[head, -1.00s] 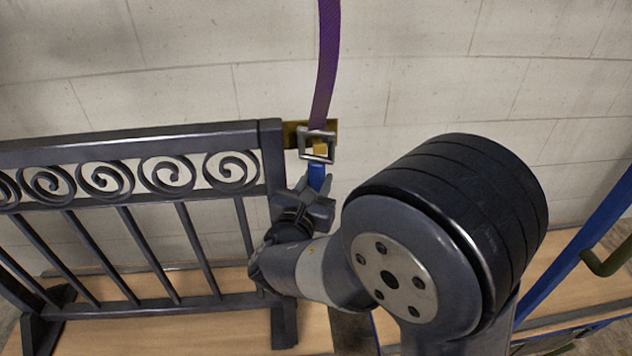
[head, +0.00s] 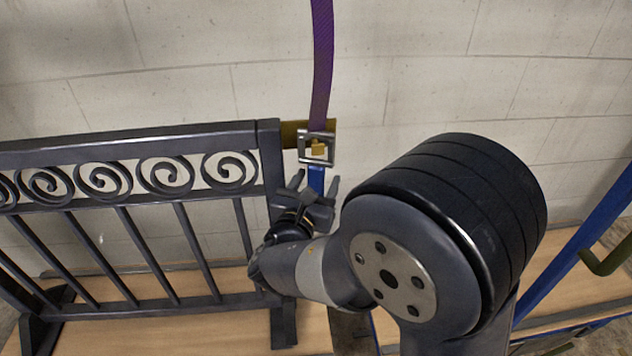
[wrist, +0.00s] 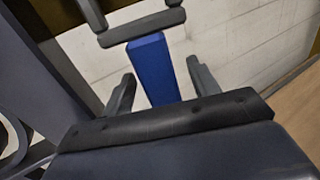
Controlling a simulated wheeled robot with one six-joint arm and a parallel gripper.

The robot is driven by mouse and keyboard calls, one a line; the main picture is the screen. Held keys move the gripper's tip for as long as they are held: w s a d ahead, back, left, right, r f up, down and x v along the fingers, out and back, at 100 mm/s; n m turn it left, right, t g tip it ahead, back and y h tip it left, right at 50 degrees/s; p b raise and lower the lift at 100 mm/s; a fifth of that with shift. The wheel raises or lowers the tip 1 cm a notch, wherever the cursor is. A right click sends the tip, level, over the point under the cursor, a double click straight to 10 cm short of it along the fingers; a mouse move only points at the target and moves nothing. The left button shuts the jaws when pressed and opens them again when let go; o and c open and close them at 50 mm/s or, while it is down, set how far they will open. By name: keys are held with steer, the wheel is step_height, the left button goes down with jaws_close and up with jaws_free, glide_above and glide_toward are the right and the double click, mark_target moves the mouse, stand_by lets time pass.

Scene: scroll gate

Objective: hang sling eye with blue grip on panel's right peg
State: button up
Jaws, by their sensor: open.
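The sling is a purple strap (head: 322,65) hanging from above, with a square metal eye (head: 316,147) at its lower end. The blue grip (head: 316,180) hangs below the eye and also shows in the wrist view (wrist: 153,68). The eye is around a yellow peg (head: 318,149) on the brass plate (head: 292,134) at the dark gate panel's right post (head: 271,160). My gripper (head: 314,184) is open, its fingers apart on either side of the blue grip. In the wrist view, gaps show between the grip and both fingers.
The scrollwork gate panel (head: 130,133) stands left of my gripper on a wooden surface (head: 190,318). A blue frame with an olive hook (head: 603,264) is at the right. A pale block wall (head: 430,60) is behind.

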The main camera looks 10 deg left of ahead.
steer(key=shift+a, duration=0.2)
step_height(320, 180, down, 12)
steer(key=b, duration=0.9)
steer(key=shift+r+b, duration=0.2)
steer(key=shift+b, duration=0.2)
stand_by(0.5)
steer(key=shift+s, duration=0.1)
steer(key=s+d, duration=0.3)
steer(key=s, duration=0.7)
steer(key=shift+s, duration=0.25)
steer(key=shift+r, duration=0.1)
stand_by(1.3)
steer(key=w+a, duration=0.2)
steer(key=w, duration=0.6)
steer(key=shift+w+a, duration=0.2)
steer(key=shift+w, duration=0.1)
